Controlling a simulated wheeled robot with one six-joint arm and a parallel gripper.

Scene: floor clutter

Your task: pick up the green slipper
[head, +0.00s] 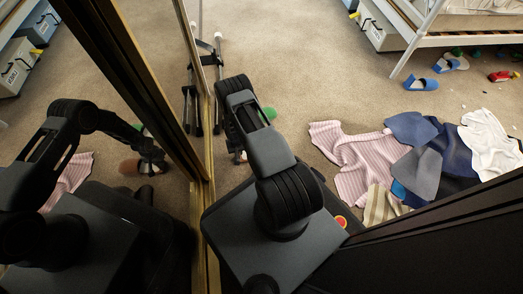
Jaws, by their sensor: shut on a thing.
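The green slipper (270,113) shows only as a small green patch just past the right side of my arm; the rest of it is hidden behind the arm. My gripper (257,112) is at the far end of the arm, low over the carpet, and is mostly hidden by my own wrist. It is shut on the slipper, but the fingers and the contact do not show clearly. The mirror at the left reflects my arm and a bit of green beside its end.
A gold-framed mirror (197,130) stands close on the left of my arm. Pink striped cloth (350,155), blue and white clothes lie to the right. Blue slippers (421,84) lie near a white bed frame (416,45). Carpet between is clear.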

